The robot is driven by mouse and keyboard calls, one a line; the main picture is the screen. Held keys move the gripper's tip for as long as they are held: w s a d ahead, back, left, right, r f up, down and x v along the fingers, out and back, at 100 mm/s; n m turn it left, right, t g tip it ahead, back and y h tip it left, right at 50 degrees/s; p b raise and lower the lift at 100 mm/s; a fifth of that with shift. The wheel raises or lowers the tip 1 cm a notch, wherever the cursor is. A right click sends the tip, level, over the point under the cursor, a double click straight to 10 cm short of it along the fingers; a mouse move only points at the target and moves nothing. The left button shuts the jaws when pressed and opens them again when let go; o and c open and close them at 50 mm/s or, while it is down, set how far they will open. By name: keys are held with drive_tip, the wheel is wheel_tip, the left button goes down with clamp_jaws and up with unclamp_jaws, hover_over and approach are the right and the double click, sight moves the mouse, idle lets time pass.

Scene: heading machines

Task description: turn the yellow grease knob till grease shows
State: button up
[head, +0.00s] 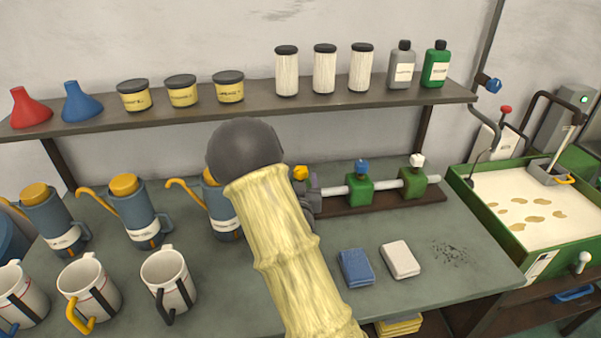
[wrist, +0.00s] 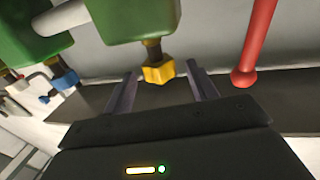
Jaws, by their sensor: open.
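The yellow grease knob (head: 301,173) shows beside my arm at the left end of the pipe on the bench in the head view. In the wrist view the yellow knob (wrist: 158,73) sits on a short stem from a green block (wrist: 135,18). My gripper (wrist: 161,70) is open, with one finger on each side of the knob in that view. Gaps show between the fingers and the knob, and I cannot tell how deep it lies between them. In the head view my gripper (head: 310,193) is partly hidden behind my arm. No grease is visible at the knob.
Green blocks with a blue knob (head: 361,166) and a white knob (head: 417,160) stand to the right along the pipe. A red rod (wrist: 256,45) is close to the right finger. Blue-grey cans (head: 137,210) and mugs (head: 168,280) crowd the left; blue and white pads (head: 357,267) lie in front.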

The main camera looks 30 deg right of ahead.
sight(300, 178)
drive_tip(key=shift+x, duration=1.6)
drive_tip(key=c, duration=0.9)
drive_tip(key=shift+c, duration=0.2)
